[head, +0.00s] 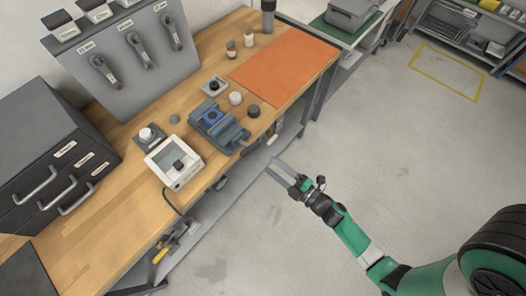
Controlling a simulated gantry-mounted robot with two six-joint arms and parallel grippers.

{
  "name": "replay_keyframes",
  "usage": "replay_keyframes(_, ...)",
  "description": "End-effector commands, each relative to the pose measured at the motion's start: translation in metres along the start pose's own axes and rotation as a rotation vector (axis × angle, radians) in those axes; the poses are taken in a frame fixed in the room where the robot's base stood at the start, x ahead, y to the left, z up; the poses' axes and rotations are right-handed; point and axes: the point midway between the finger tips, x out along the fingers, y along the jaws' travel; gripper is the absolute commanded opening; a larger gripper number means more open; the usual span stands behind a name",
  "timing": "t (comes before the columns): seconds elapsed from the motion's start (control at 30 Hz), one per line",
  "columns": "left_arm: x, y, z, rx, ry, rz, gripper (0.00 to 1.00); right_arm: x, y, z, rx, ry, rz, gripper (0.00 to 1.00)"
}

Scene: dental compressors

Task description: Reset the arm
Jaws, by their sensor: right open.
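My right gripper (281,172) shows in the head view, at the end of my green and black right arm. It is open, with its fingers apart and nothing between them. It is in front of the bench's front edge, over the floor side, to the lower right of the blue-grey vise (218,126). My left gripper and left arm are not in view.
The wooden workbench (110,225) carries a white scale-like device (174,162), an orange mat (284,66), small jars, and a dark drawer cabinet (52,155). A grey panel with levers (120,50) stands behind. The floor (400,150) at right is clear.

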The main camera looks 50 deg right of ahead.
Motion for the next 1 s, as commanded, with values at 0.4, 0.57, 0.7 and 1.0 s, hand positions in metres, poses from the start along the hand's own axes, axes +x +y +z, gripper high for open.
replay_keyframes(0.4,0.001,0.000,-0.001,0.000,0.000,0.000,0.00,-0.009,0.000,0.000,0.000,0.001,0.000,0.55)
replay_keyframes(0.57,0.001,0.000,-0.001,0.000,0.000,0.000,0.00,-0.009,0.000,0.000,0.000,0.001,0.000,0.55)
replay_keyframes(0.7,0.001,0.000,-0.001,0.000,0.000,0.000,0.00,-0.008,-0.001,-0.003,0.000,0.008,-0.003,0.55)
replay_keyframes(1.0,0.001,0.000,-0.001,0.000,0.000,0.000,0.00,0.087,0.111,-0.085,-0.079,0.268,0.236,0.55)
